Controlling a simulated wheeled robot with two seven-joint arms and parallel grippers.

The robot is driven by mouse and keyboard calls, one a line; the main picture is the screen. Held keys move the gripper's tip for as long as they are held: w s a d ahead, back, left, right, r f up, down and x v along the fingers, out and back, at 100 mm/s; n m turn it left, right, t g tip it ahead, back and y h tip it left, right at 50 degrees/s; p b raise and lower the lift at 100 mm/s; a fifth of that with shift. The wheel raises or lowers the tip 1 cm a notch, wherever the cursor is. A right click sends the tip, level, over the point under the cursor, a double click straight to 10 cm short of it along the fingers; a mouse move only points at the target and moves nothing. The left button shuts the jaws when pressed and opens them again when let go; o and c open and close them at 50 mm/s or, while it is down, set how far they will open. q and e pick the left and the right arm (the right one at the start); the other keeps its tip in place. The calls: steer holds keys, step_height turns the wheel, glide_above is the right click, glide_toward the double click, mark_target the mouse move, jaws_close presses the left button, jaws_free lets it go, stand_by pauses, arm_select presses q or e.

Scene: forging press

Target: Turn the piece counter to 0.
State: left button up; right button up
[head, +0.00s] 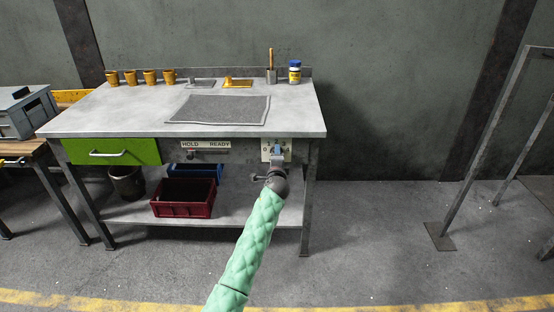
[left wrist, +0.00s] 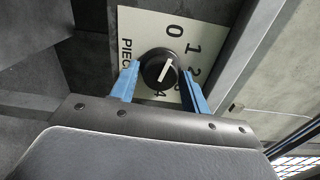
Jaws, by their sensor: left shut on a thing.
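The piece counter (head: 286,143) is a pale plate on the bench's front, near its right end. In the left wrist view its plate (left wrist: 151,33) shows a round black knob (left wrist: 154,78) with a white pointer line. The numbers 0, 1, 2 and 4 show around it; the 3 is mostly behind a finger. The line slants up towards the side of 0 and 1; I cannot tell exactly which number it marks. My left gripper (head: 277,155) is at the counter. Its blue fingers (left wrist: 160,84) are shut on the knob, one on each side. My right gripper is out of view.
A HOLD/READY switch (head: 191,154) is left of the counter under the bench top (head: 150,115). A green drawer (head: 130,152) is further left. A red crate (head: 184,198) stands on the lower shelf. The floor in front is clear.

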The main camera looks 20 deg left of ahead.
arm_select(q)
steer(key=shift+f+n, duration=0.1)
steer(key=shift+n, duration=0.3)
steer(key=o, duration=0.8)
steer(key=shift+a, duration=0.1)
steer(key=shift+s, duration=0.1)
steer(key=shift+v, duration=3.85)
